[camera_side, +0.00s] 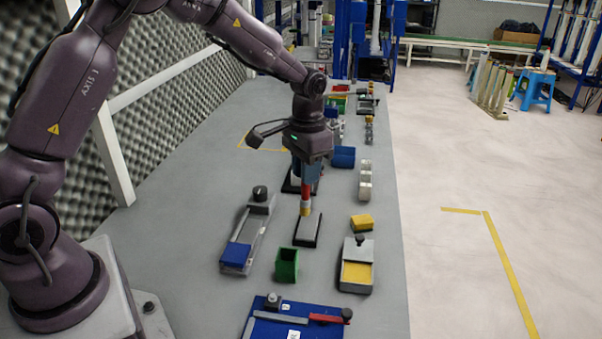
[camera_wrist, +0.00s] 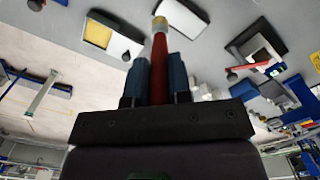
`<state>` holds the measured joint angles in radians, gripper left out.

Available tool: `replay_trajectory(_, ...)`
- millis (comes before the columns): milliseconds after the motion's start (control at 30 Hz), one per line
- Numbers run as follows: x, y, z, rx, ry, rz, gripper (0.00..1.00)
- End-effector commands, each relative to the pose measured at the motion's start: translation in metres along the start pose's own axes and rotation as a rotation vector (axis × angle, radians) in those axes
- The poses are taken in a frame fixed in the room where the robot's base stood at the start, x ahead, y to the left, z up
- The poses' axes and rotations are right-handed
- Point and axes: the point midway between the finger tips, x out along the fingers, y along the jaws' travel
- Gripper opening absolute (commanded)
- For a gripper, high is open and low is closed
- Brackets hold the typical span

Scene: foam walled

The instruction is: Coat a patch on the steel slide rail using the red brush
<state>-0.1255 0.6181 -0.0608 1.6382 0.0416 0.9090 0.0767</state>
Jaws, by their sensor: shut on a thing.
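The red brush (camera_side: 305,198) is upright in my gripper (camera_side: 306,178), its yellow and pale tip end pointing down. In the wrist view the brush (camera_wrist: 158,70) sits between the two blue fingers of my gripper (camera_wrist: 159,80), which are shut on it. The tip is over or at the far end of a pale, dark-edged tray (camera_side: 307,232); I cannot tell whether it touches. This tray also shows in the wrist view (camera_wrist: 188,14). A long grey rail-like fixture (camera_side: 258,225) with a black knob and blue end lies left of the brush; I cannot tell whether it is the steel slide rail.
A green box (camera_side: 287,265), a yellow block (camera_side: 361,222) and a grey box with yellow inside (camera_side: 356,274) stand nearer the camera. A blue plate with a grey and red bar (camera_side: 298,319) lies at the front. More parts crowd the bench behind my gripper. The bench's left side is clear.

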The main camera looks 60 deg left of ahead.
Motion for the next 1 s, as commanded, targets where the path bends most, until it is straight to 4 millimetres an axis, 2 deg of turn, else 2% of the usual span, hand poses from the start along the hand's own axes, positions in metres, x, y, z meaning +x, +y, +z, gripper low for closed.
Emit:
replay_trajectory(767,0.074,0.0,-0.001,-0.001,-0.003,0.0,0.0)
replay_trajectory(1000,0.073,-0.018,-0.018,-0.002,0.001,0.0,0.0)
